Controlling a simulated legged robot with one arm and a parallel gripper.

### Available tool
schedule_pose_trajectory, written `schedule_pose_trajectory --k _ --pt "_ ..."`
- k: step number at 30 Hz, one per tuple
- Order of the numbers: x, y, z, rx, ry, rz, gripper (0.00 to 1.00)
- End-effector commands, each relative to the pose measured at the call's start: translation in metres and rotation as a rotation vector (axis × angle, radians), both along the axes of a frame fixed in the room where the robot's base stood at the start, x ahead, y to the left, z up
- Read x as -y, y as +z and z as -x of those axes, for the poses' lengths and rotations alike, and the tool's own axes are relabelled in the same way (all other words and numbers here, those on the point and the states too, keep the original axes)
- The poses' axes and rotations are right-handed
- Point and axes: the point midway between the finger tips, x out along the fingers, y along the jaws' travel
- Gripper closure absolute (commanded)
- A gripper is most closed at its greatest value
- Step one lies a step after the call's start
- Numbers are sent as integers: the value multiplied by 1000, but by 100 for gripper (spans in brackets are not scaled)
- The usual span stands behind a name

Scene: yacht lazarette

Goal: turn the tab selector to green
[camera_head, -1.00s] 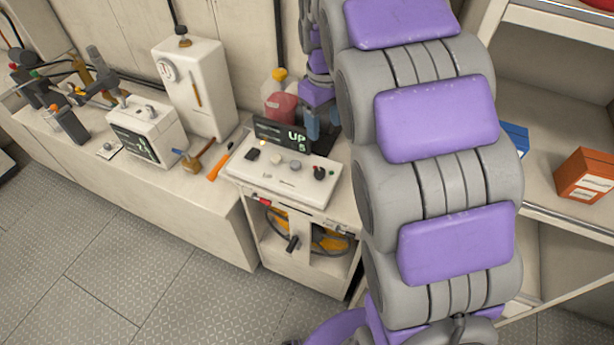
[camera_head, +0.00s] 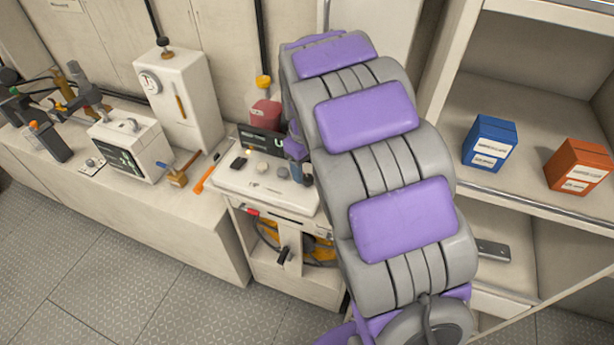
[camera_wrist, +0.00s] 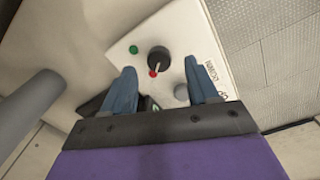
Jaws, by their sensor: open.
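The tab selector is a round black knob (camera_wrist: 159,55) on a white panel in the wrist view. A pale pointer line on it runs toward a red dot (camera_wrist: 153,73). A green dot (camera_wrist: 133,49) sits to the knob's upper left. My gripper (camera_wrist: 160,68) is open, with its two blue-grey fingers apart over the panel. The knob appears just beyond and between the fingertips, with no visible contact. In the head view, the white control panel (camera_head: 262,184) sits on the bench, and my arm hides its right part. My gripper (camera_head: 297,160) shows partly there.
A grey round knob (camera_wrist: 181,92) lies near the right finger in the wrist view. A dark display (camera_head: 258,138) and red bottle (camera_head: 265,113) stand behind the panel. An orange-handled tool (camera_head: 205,178) lies left of it. Blue (camera_head: 490,143) and orange (camera_head: 579,166) boxes stand on a shelf.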

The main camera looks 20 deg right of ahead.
Motion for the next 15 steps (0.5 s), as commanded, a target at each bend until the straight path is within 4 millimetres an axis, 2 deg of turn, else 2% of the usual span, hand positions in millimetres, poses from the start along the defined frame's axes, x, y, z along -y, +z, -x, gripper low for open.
schedule_pose_trajectory --k 1,6,15 --pt "1 -9 0 0 0 1 41" --pt "1 -26 0 0 1 1 41" --pt "1 -32 -1 4 1 0 41"
